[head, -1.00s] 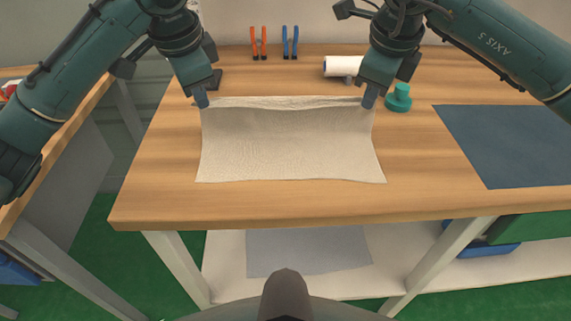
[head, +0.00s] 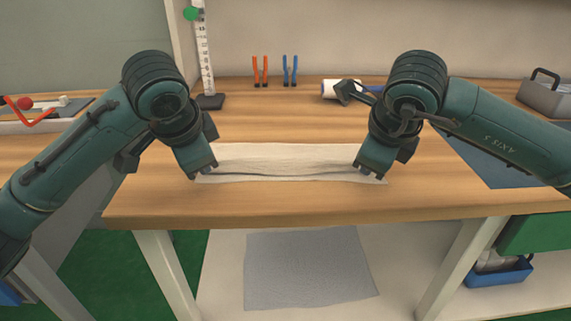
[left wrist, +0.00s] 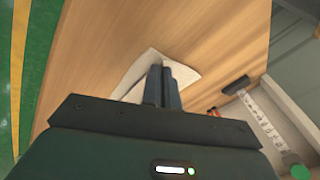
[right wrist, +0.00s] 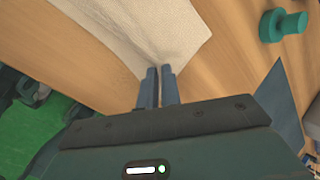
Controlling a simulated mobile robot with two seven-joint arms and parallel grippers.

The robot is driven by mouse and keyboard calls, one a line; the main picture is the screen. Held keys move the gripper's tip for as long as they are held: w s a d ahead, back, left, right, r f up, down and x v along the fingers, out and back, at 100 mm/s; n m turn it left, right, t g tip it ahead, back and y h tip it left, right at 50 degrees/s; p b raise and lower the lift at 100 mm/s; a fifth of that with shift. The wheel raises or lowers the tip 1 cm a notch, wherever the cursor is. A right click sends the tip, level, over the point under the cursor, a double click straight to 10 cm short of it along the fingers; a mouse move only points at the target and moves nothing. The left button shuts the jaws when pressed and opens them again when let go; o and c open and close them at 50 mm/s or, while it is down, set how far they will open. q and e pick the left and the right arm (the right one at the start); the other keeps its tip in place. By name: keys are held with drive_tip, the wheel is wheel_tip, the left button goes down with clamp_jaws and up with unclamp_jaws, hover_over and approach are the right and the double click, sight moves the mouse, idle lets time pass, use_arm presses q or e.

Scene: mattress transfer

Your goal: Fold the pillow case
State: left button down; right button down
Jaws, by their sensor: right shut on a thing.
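The cream pillow case (head: 290,160) lies on the wooden table (head: 290,206), folded over toward the front into a narrow strip with loose layers along the front edge. My left gripper (head: 205,173) is low at its front left corner, fingers close together; the left wrist view shows the fingertips (left wrist: 164,68) against the cloth (left wrist: 188,72), and any cloth between them is hidden. My right gripper (head: 369,170) is shut on the front right corner; the right wrist view shows its fingers (right wrist: 158,72) at the cloth's edge (right wrist: 150,35).
A dark blue cloth (head: 490,160) lies to the right. A grey cloth (head: 305,268) lies on the shelf below.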

use_arm(q)
drive_tip(key=c, duration=1.3)
unclamp_jaws()
drive_tip(key=shift+s, duration=0.1)
use_arm(e)
drive_tip(key=c, duration=1.3)
unclamp_jaws()
drive_tip(key=shift+s, duration=0.1)
use_arm(q)
drive_tip(key=v, duration=0.3)
drive_tip(key=shift+w+r, duration=0.15)
drive_tip(key=shift+w, duration=0.1)
use_arm(e)
drive_tip(key=v, duration=0.3)
drive_tip(key=shift+w+r, duration=0.15)
drive_tip(key=shift+w, duration=0.1)
use_arm(q)
drive_tip(key=v, duration=0.5)
drive_tip(key=s+v, duration=0.1)
drive_tip(key=v, duration=0.1)
drive_tip(key=shift+s, duration=0.3)
use_arm(e)
drive_tip(key=v, duration=0.5)
drive_tip(key=s+v, duration=0.1)
drive_tip(key=v, duration=0.1)
drive_tip(key=shift+s, duration=0.3)
use_arm(q)
drive_tip(key=shift+c, duration=0.4)
use_arm(e)
drive_tip(key=shift+c, duration=0.4)
